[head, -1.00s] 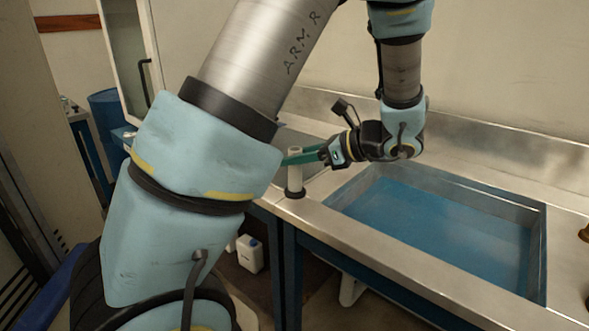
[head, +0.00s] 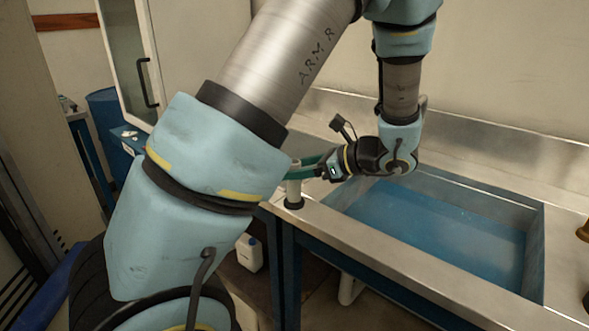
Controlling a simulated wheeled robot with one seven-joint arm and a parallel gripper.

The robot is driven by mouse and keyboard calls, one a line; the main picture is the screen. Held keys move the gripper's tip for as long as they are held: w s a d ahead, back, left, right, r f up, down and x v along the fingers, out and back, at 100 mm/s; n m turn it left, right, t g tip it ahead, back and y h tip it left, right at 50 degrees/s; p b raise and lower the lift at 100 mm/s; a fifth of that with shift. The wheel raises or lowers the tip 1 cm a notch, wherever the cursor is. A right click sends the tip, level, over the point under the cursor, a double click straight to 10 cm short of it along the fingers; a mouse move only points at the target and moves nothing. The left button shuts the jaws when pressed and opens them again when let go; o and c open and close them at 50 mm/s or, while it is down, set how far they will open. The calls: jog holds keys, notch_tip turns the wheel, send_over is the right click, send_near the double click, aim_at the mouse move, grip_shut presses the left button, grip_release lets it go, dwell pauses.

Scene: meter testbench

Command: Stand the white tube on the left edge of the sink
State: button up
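The white tube (head: 294,188), with a dark base, is upright on the metal rim just left of the sink basin. The sink (head: 440,238) is a steel-edged basin with a blue interior. My gripper (head: 304,168) reaches in from the right, its green fingers level with the upper part of the tube. The two fingers look parted, one behind the tube and one nearer the camera. Whether either finger touches the tube is too small to tell.
The bare front rim (head: 375,248) of the steel counter runs to the right. A white jug (head: 249,252) stands below the counter. A blue barrel (head: 108,125) and a glass-doored cabinet (head: 128,60) are at the back left. A brass fitting (head: 583,232) is at the far right.

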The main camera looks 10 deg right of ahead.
jog(key=shift+r, duration=0.15)
jog(key=b+v, duration=0.2)
jog(key=v, duration=1)
jog(key=shift+d, duration=0.1)
